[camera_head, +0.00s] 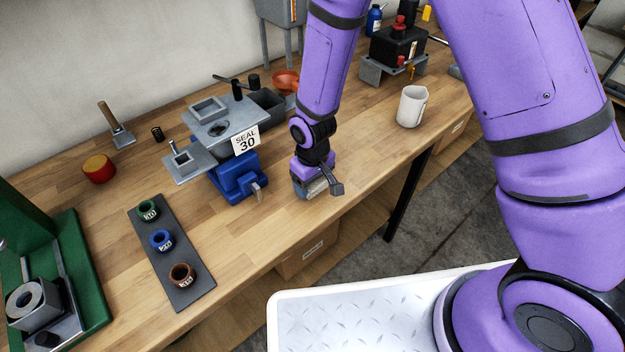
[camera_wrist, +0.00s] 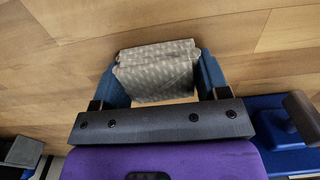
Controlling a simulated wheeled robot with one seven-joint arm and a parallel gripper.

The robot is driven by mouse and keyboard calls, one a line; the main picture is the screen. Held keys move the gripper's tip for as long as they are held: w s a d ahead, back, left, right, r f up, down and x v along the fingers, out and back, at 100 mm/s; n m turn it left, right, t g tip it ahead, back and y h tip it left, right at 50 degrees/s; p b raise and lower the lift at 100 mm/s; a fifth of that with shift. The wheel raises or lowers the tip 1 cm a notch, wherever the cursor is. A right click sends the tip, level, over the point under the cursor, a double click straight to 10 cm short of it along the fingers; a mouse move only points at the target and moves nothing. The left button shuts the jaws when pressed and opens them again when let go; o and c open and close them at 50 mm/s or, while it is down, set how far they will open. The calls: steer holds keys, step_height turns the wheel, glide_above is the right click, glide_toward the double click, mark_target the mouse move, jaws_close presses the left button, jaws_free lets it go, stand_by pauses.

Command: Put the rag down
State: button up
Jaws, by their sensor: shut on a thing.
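The rag (camera_wrist: 157,72) is a folded, grey patterned cloth between the two blue fingers of my gripper (camera_wrist: 160,78) in the wrist view. My gripper is shut on it. In the head view my gripper (camera_head: 316,188) points down at the wooden workbench (camera_head: 345,190), close to its front edge and just right of the blue vise. The rag (camera_head: 318,187) shows there as a small grey piece, mostly hidden by the gripper. It is low over the bench top; I cannot tell whether it touches the wood.
The blue vise (camera_head: 236,176) with a grey fixture and a "SEAL 30" tag stands left of my gripper. A white mug (camera_head: 412,106) is to the right. A dark mat (camera_head: 170,250) with three coloured rings lies at the left. Bare wood lies between gripper and mug.

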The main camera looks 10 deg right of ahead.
steer(key=shift+s+f, duration=0.1)
steer(key=shift+f, duration=0.15)
steer(key=shift+d+f, duration=0.1)
steer(key=o, duration=0.8)
steer(key=shift+s, duration=0.1)
steer(key=shift+o, duration=0.5)
steer(key=shift+r, duration=0.4)
step_height(320, 180, up, 12)
steer(key=shift+w, duration=0.2)
steer(key=shift+r, duration=0.15)
